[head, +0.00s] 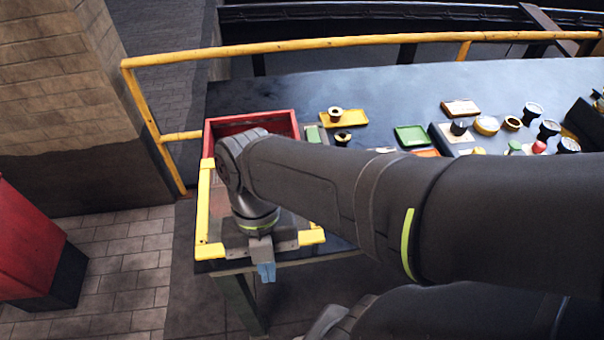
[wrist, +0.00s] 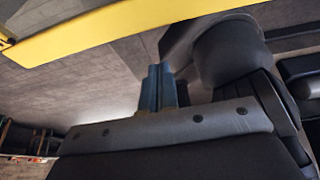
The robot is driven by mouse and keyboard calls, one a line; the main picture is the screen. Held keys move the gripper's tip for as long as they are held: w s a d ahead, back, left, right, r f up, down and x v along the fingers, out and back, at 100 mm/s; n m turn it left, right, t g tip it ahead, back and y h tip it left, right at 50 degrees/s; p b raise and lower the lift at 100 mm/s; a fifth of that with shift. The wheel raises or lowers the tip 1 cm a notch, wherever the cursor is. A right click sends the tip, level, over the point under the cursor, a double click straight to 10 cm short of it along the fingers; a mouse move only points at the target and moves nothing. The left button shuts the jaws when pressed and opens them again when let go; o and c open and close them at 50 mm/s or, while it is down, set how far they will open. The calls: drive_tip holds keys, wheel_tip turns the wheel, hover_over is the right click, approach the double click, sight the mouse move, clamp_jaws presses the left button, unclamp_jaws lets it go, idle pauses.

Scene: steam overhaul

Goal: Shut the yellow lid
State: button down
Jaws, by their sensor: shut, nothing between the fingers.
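The yellow lid (head: 203,212) shows as a yellow-edged frame at the near left end of the table, in front of the red box (head: 252,119). The box's red inside shows uncovered at its far part, so the lid looks open. My arm hides much of the lid's middle and right side. My gripper (head: 266,273) points down at the lid's near edge, its blue fingers shut and empty. In the wrist view the shut fingers (wrist: 158,88) stand apart in the picture from a yellow bar (wrist: 130,28), likely the lid's edge. I cannot tell whether they touch.
Yellow railing (head: 300,45) runs behind the dark table (head: 290,90). A yellow tray (head: 352,118), a green tray (head: 411,135) and several knobs and gauges lie to the right. A red bin (head: 28,245) stands on the floor at left. Paved floor in front is clear.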

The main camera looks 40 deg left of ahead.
drive_tip(key=shift+w+a+r, duration=0.1)
drive_tip(key=shift+w+a, duration=1.25)
drive_tip(key=shift+a, duration=0.05)
drive_tip(key=w+a, duration=1.2)
drive_tip(key=shift+a+r, duration=0.1)
drive_tip(key=shift+s+d, duration=0.35)
drive_tip(key=shift+d, duration=0.05)
drive_tip(key=shift+s+d, duration=1)
drive_tip(key=shift+d, duration=0.05)
drive_tip(key=v, duration=0.9)
drive_tip(key=shift+r, duration=0.4)
